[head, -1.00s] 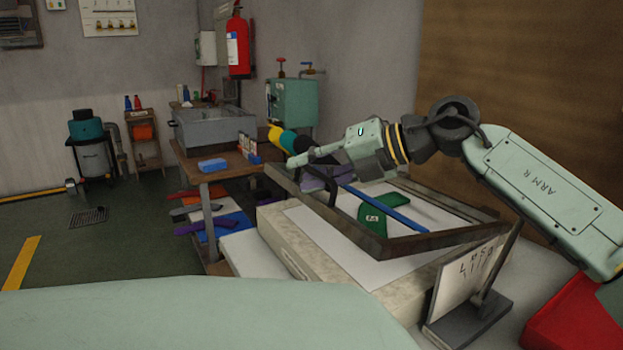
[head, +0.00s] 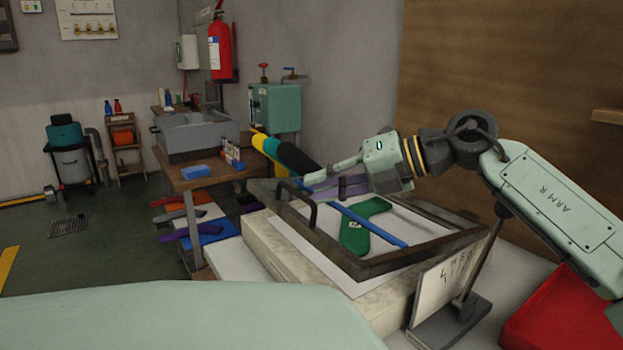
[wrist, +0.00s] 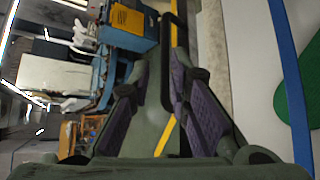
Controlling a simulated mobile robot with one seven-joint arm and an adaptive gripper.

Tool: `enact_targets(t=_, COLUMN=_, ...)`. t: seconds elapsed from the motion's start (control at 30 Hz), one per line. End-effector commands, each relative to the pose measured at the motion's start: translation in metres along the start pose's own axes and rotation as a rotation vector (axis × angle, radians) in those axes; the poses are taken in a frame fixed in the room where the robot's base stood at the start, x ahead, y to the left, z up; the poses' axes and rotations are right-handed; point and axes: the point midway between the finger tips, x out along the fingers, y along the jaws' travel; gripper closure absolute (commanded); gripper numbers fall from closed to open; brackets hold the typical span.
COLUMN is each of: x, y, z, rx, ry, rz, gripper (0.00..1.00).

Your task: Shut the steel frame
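The steel frame (head: 310,235) is a dark rectangle with a black handle (head: 303,200) on its left side. It lies tilted over the pale box-like base (head: 275,247), its left side raised a little above it. A green sock (head: 353,238) and a blue strip (head: 384,231) show inside the frame. My gripper (head: 318,180) is above the frame's left side, close to the handle. In the wrist view the purple-padded fingers (wrist: 168,105) are apart, with the black handle (wrist: 168,60) between or just beyond them; I cannot tell if they touch.
A sign with letters (head: 440,285) stands on a grey foot at the near right corner. A red bin (head: 550,315) is at the lower right.

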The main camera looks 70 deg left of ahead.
Motion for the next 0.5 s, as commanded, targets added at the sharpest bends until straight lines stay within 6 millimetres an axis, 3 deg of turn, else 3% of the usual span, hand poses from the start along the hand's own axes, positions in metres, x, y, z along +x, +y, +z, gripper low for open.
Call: enact_targets(t=0.5, x=-0.034, y=-0.015, z=-0.003, rx=0.001, ry=-0.001, rz=0.000, gripper=0.83)
